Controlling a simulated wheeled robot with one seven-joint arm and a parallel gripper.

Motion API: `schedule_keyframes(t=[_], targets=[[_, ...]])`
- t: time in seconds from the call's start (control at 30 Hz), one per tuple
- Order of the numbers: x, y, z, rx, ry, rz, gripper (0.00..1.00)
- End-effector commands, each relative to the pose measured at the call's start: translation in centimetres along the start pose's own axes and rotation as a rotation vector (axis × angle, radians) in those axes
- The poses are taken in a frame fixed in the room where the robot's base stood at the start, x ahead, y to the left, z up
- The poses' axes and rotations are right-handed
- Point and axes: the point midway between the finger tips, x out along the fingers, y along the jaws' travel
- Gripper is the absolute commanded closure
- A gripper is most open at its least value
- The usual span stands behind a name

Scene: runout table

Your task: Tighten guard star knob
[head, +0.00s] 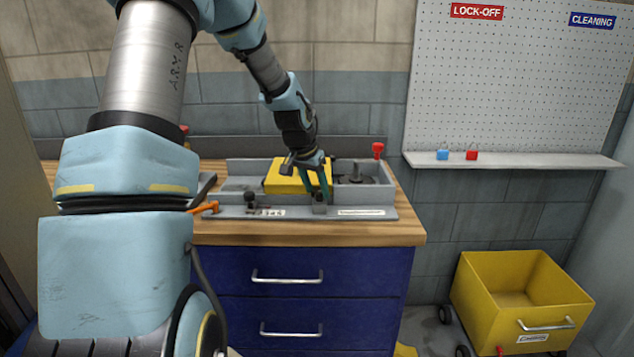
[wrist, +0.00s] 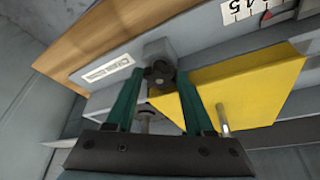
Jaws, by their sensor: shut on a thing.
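The dark star knob (wrist: 160,74) sits on a grey block at the front rail of the runout fixture. My gripper (wrist: 160,76) has its two green fingers shut on the knob, one on each side. In the head view my gripper (head: 320,194) points down at the front rail, and its fingers largely hide the knob. The yellow guard (head: 281,180) lies beside the fingers in the grey fixture (head: 375,212). In the wrist view the guard (wrist: 250,90) reaches right from the knob, with a metal pin standing near it.
A dark knob (head: 249,198) stands left on the front rail. A red knob (head: 378,149) rises at the back right. An orange handle (head: 204,207) is at the left. Blue drawers (head: 300,300) are below the wooden top (head: 407,230). A yellow cart (head: 520,300) stands right.

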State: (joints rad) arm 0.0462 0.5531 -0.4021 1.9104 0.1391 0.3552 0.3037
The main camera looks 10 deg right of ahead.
Motion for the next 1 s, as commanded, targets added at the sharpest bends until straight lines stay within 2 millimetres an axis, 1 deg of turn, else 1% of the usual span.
schedule_keyframes(t=[0.23, 0.6, 0.63, 0.87, 0.9, 1.0], targets=[[-0.04, -0.10, -0.09, 0.036, 0.002, 0.014, 1.00], [0.00, -0.09, -0.09, 0.038, 0.002, 0.014, 1.00], [0.00, -0.09, -0.09, 0.038, 0.002, 0.014, 0.45], [0.01, -0.09, -0.06, 0.038, 0.001, 0.014, 0.19], [0.01, -0.11, -0.06, 0.037, 0.001, 0.014, 0.17], [0.00, -0.16, -0.06, 0.037, 0.001, 0.013, 0.17]])
